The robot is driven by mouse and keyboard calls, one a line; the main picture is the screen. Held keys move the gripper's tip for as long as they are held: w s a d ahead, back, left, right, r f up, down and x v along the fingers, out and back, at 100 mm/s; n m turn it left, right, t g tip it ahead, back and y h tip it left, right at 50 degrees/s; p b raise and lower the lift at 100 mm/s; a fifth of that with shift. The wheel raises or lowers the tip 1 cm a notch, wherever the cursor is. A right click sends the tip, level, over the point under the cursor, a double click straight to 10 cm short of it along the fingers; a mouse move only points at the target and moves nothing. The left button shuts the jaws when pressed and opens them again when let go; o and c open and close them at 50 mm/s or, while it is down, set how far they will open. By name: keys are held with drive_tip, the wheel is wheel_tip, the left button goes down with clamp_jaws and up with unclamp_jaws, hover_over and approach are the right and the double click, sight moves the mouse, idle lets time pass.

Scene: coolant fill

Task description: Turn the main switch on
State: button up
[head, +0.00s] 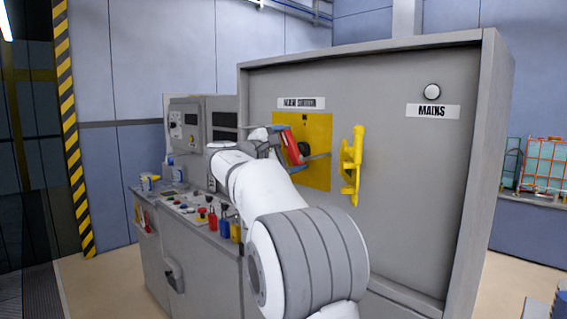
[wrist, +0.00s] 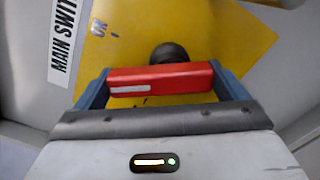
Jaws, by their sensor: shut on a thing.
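The main switch is a yellow plate (head: 317,130) on the grey cabinet door, with a black hub (head: 304,149) and a red handle (head: 291,147). In the head view the red handle stands steeply, tilted a little. My gripper (head: 279,146) is at the switch and shut on the red handle. In the wrist view the red handle (wrist: 160,80) lies across between the two blue-grey fingers of my gripper (wrist: 162,88). The black hub (wrist: 169,54) shows just behind it on the yellow plate (wrist: 225,40). A label (wrist: 65,35) reading "MAIN SWIT…" is partly cut off.
A yellow door lever (head: 352,166) sticks out right of the switch. A pale round lamp (head: 432,91) sits above the "MAINS" label (head: 432,111). A control desk (head: 185,245) with buttons and several coloured padlocks stands left. Racks (head: 545,165) stand at the far right.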

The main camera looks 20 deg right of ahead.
drive_tip(key=m+b, duration=0.1)
drive_tip(key=m, duration=0.1)
drive_tip(key=m+b, duration=0.4)
drive_tip(key=shift+s+d, duration=0.3)
drive_tip(key=shift+s, duration=0.1)
drive_tip(key=shift+m, duration=0.4)
drive_tip(key=o, duration=0.5)
drive_tip(key=shift+o, duration=0.8)
drive_tip(key=shift+d, duration=0.2)
drive_tip(key=shift+a, duration=0.3)
drive_tip(key=v, duration=0.7)
drive_tip(key=shift+s+a+b, duration=0.15)
drive_tip(key=shift+b, duration=0.2)
